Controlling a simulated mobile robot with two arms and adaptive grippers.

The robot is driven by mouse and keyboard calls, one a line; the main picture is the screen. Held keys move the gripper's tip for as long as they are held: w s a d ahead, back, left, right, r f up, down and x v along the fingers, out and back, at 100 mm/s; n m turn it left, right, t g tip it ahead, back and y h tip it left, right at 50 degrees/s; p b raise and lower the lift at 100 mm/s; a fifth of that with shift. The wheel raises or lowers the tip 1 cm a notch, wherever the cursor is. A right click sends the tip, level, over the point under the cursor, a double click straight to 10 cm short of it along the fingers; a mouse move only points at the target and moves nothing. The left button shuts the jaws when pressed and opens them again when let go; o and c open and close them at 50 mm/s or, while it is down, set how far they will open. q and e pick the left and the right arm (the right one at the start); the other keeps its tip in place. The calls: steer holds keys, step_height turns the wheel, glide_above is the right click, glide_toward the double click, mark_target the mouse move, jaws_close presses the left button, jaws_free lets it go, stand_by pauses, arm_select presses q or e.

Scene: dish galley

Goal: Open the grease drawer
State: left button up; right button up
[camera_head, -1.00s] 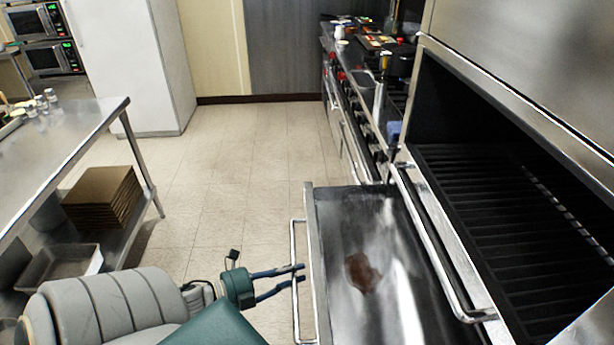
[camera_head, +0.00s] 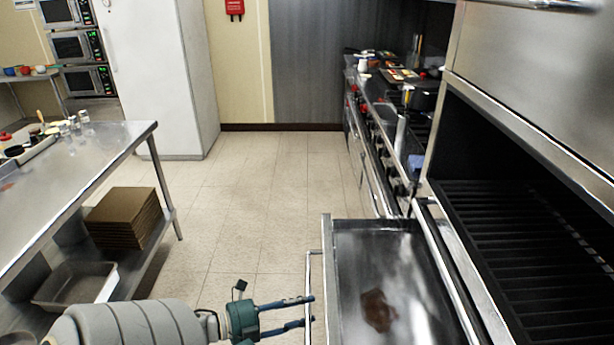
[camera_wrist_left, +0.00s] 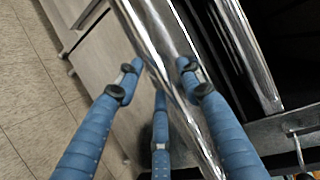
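The grease drawer (camera_head: 350,250) is pulled well out from under the grill at lower right in the head view. It is a shallow metal tray with a brown grease stain inside. Its chrome bar handle (camera_head: 309,270) runs along the front; the lower part leaves the frame. My left gripper (camera_head: 306,311) is at this handle with its blue fingers spread. In the left wrist view, the shiny bar (camera_wrist_left: 165,60) passes between the open fingers (camera_wrist_left: 160,75), and I see no firm grip on it. My right gripper is not in view.
The black-grated grill (camera_head: 520,240) is above the drawer at right, with a second chrome bar (camera_head: 445,265) along its front. A steel table (camera_head: 80,165) with brown trays (camera_head: 125,215) beneath stands at left. The tiled floor (camera_head: 260,190) between is clear.

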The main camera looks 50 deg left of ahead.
arm_select(q)
steer(key=v, duration=1)
steer(key=shift+s, duration=0.1)
